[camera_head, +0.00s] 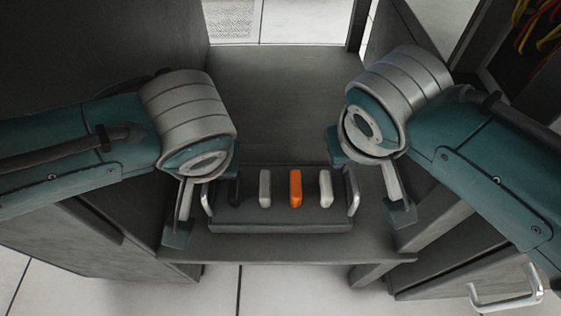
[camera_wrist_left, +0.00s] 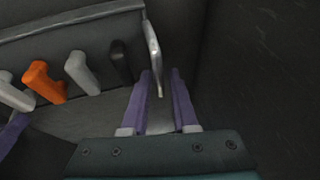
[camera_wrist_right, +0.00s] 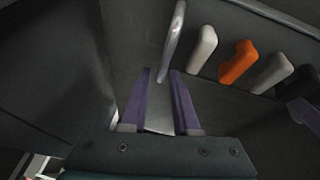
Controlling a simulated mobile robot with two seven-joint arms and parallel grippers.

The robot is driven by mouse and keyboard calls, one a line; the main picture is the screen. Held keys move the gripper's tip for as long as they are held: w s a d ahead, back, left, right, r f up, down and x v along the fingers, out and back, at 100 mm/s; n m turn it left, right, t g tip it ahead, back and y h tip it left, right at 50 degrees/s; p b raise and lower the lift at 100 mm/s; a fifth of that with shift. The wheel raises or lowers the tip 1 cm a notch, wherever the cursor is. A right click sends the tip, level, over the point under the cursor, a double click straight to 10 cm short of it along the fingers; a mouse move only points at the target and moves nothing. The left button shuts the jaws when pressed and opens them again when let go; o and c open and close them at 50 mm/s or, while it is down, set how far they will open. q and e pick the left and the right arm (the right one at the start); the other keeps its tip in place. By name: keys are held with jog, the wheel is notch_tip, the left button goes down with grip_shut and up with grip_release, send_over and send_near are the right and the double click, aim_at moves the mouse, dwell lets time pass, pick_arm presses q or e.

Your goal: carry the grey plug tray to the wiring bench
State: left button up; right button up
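The grey plug tray (camera_head: 280,228) sits on a dark grey table between my arms. It holds a black plug (camera_head: 235,190), an orange plug (camera_head: 296,188) and two light grey plugs (camera_head: 265,187) (camera_head: 325,187). Upright metal handles stand at its left end (camera_head: 207,200) and right end (camera_head: 354,190). My left gripper (camera_head: 205,203) is open at the left handle, which also shows between the purple fingertips in the left wrist view (camera_wrist_left: 153,55). My right gripper (camera_head: 371,181) is open at the right handle, which shows between the fingertips in the right wrist view (camera_wrist_right: 173,40). Neither gripper is closed on its handle.
The table (camera_head: 290,248) has bare room behind the tray. A dark panel stands at the left. A cabinet with a metal pull (camera_head: 506,291) is at the lower right. Red and yellow cables (camera_head: 540,25) hang at the upper right. Pale tiled floor (camera_head: 215,291) shows in front.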

pick_arm(q)
grip_shut()
pick_arm(e)
grip_shut()
dwell(1.1)
